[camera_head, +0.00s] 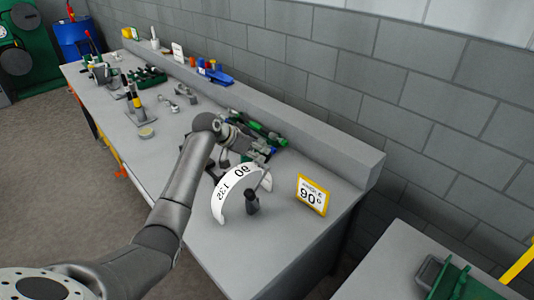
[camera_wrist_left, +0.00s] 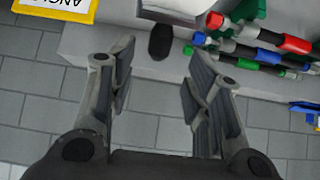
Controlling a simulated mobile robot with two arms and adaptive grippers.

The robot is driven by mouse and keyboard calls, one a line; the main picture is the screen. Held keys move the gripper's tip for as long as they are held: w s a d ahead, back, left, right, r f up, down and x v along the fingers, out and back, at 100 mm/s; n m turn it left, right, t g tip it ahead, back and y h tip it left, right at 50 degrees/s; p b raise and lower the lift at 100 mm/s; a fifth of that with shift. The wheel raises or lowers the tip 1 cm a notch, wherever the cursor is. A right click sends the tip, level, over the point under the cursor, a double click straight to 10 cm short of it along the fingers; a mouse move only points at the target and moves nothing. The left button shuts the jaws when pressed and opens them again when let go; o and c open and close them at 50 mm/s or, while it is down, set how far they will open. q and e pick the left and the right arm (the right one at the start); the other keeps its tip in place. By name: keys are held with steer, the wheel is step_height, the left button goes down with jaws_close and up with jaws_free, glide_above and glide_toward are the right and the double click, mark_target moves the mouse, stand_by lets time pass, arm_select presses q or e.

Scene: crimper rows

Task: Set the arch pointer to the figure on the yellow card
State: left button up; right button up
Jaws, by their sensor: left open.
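The white arch (camera_head: 228,198) stands near the table's right end with black figures on its band, upside down to me. A dark upright knob (camera_head: 251,203), apparently part of its pointer, stands at the arch. The pointer's exact setting is unclear. The yellow-framed card (camera_head: 312,194) stands right of the arch; its upside-down figure seems to read 90°. In the left wrist view, the card's corner (camera_wrist_left: 60,8) shows at top left. My left gripper (camera_wrist_left: 160,72) is open and empty, beyond the arch in the head view, among green tools. My right gripper is out of view.
Green and red-handled tools (camera_wrist_left: 262,38) lie close to my left gripper. A raised ledge (camera_head: 300,140) runs along the back, against a block wall. The table's near right part is clear.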

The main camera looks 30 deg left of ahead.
mark_target(265, 155)
arm_select(q)
steer(key=x, duration=0.5)
steer(key=shift+r, duration=0.1)
steer(key=shift+w+d+f, duration=0.1)
steer(key=shift+w+f, duration=0.1)
steer(key=shift+f, duration=0.05)
steer(key=shift+w+d+f, duration=0.15)
steer(key=shift+w+f, duration=0.3)
steer(key=shift+f, duration=0.05)
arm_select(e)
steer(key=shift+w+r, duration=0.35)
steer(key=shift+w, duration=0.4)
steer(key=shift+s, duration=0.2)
arm_select(q)
jaws_close()
